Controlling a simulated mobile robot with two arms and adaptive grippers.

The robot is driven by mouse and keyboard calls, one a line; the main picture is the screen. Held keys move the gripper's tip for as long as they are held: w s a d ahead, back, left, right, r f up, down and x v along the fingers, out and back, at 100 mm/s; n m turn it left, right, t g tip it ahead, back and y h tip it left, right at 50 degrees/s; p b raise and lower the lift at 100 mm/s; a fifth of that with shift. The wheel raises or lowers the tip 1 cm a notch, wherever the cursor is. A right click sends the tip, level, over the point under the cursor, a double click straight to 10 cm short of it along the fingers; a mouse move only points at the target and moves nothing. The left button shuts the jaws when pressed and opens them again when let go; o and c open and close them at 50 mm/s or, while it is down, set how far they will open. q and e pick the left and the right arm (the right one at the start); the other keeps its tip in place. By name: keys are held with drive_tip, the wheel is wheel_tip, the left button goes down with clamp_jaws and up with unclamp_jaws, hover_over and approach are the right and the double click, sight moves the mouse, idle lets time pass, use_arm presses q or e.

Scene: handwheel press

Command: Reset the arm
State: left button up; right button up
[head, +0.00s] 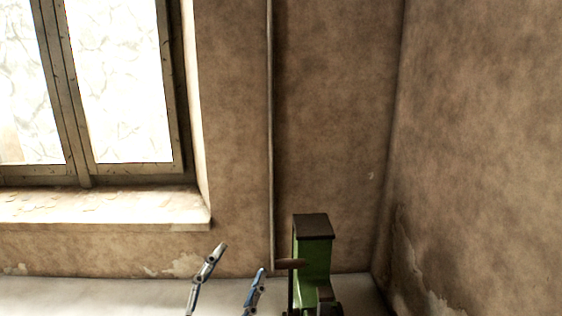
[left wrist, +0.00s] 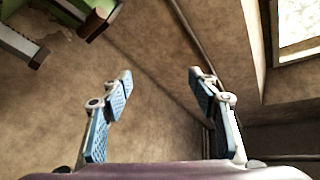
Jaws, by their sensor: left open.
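My left gripper (head: 232,276) rises from the bottom edge of the head view, its two fingers apart and nothing between them. In the left wrist view its fingers (left wrist: 158,82) are also spread, with only bare wall between them. The green press (head: 313,258) with a dark top stands to the right of the gripper in the head view. A brown handle (head: 290,263) sticks out at its left side, apart from the fingers in the picture. Part of the press (left wrist: 62,12) shows at the upper left of the left wrist view. Its lower part is cut off. My right gripper is out of view.
A window (head: 118,80) with a sill (head: 105,207) is at the left. A thin vertical pipe (head: 270,130) runs down the wall behind the press. A brown wall (head: 480,150) closes the right side. A pale surface (head: 100,292) lies along the bottom.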

use_arm(q)
drive_tip(key=s+a+f+n+g+y, duration=0.2)
drive_tip(key=a+f+n+g+y, duration=0.3)
drive_tip(key=f, duration=0.5)
drive_tip(key=s+a+f+n+g+y, duration=0.2)
drive_tip(key=s+a+f+n+y, duration=0.1)
drive_tip(key=a+f, duration=0.55)
drive_tip(key=s+d+f+n+g, duration=0.1)
drive_tip(key=s+f+g, duration=0.9)
drive_tip(key=s+f, duration=0.9)
drive_tip(key=s+f+g+b, duration=0.1)
drive_tip(key=s+f+b, duration=0.15)
drive_tip(key=f, duration=1.25)
drive_tip(key=s+f+b, duration=0.1)
drive_tip(key=f+b, duration=0.3)
drive_tip(key=f, duration=1)
drive_tip(key=s+a+f+b, duration=0.1)
drive_tip(key=s+f+b, duration=0.1)
drive_tip(key=s+f, duration=0.6)
drive_tip(key=s+a+f+g+b, duration=0.1)
drive_tip(key=s+a+f+b, duration=0.1)
drive_tip(key=s+f, duration=0.7)
wheel_tip(320, 180, down, 5)
drive_tip(key=shift+r+h+b, duration=0.2)
drive_tip(key=shift+h+b, duration=0.1)
